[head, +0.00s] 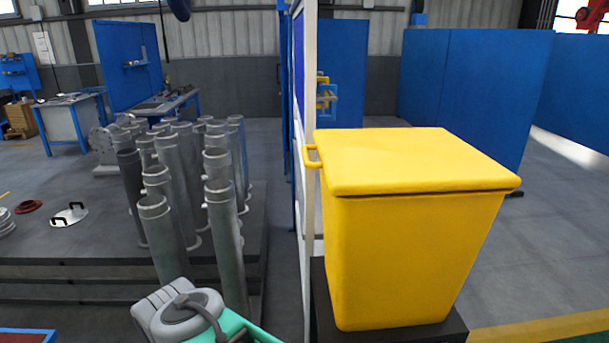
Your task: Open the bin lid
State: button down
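The yellow bin (405,260) stands at the right on a dark low base. Its yellow lid (420,160) lies flat over the top and is shut. A thin dark line shows under the lid's front edge. A small yellow loop handle (311,156) sticks out from the lid's left side, close to a white post. Grey and teal parts of my own arm show at the bottom, left of the bin and apart from it. My gripper's fingers are not in view.
A white upright post (308,220) stands right beside the bin's left side. Many grey flanged pipes (190,190) stand on a dark platform at the left. Blue panels (475,90) stand behind the bin. Open floor (560,230) lies to its right.

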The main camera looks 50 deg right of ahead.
aim_at(360, 161)
jog(key=u, duration=0.05)
jog(key=i, duration=0.95)
jog(key=z, duration=0.25)
